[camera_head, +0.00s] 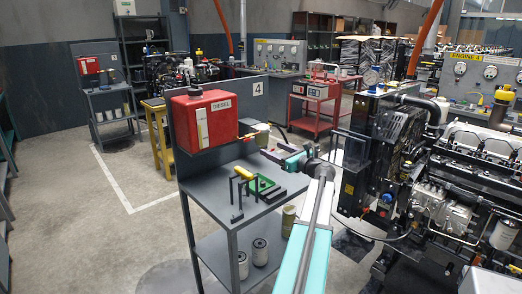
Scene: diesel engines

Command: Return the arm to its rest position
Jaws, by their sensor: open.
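My gripper (272,155) is open at the end of my teal and white arm. It points left, over or beside the right rear part of the grey cart (212,186). From this view I cannot tell its exact height above the cart top. I see nothing held between the fingers, though they are small and partly merge with the things behind.
A large diesel engine (460,185) stands close on the right of my arm. A red cart (318,100) is farther back. Floor is clear at left.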

